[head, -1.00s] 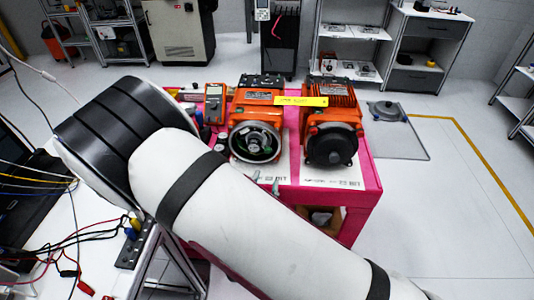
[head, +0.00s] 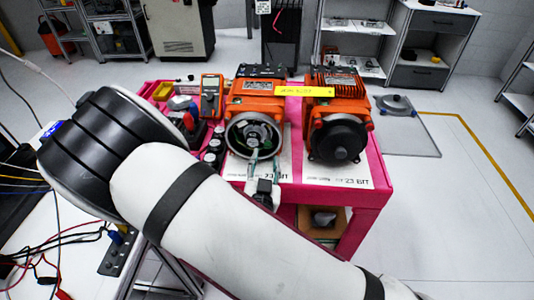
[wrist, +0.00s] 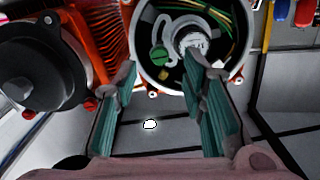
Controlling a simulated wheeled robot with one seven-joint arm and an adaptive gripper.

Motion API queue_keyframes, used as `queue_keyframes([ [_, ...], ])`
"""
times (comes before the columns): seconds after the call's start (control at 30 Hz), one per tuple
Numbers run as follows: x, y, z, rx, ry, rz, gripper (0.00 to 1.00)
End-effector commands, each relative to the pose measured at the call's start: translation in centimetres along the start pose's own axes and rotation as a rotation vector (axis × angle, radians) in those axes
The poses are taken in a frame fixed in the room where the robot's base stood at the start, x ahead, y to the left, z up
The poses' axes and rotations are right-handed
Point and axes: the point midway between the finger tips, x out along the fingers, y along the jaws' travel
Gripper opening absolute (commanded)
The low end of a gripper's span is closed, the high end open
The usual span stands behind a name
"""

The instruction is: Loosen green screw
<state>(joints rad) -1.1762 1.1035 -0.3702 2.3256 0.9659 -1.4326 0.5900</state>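The green screw (wrist: 160,55) is a small round green head inside the open round housing of an orange servo motor (wrist: 180,84). In the head view this motor (head: 254,104) is the left of two on the pink table, and the screw is too small to make out surely. My gripper (wrist: 162,70) is open, with two green-padded fingers spread and nothing between them. Its tips lie just below the screw in the wrist view, one to each side, apparently not touching it. In the head view my gripper (head: 264,163) is in front of the housing's lower edge.
A second orange motor (head: 336,88) with a black round cover (head: 341,141) stands to the right. A yellow label strip (head: 303,91) lies across the motors. An orange multimeter (head: 211,97) and several small parts are at left. Wires and a silver-white part (wrist: 193,40) sit close to the screw.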

Motion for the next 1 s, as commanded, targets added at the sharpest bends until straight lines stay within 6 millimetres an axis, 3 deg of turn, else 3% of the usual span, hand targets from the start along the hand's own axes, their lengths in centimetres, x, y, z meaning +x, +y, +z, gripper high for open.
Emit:
queue_keyframes([
  [0.1, 2.1, 0.1, 0.2, 0.002, 0.002, 0.001, 0.38],
  [0.3, 3.9, 0.1, 0.1, 0.001, 0.001, 0.001, 0.38],
  [0.67, 4.2, 0.0, -0.1, 0.0, 0.0, 0.0, 0.38],
  [0.83, 4.2, 0.0, -0.1, 0.0, 0.0, 0.0, 0.02],
  [1.0, 4.2, 0.0, 0.0, 0.0, 0.0, 0.0, 0.0],
])
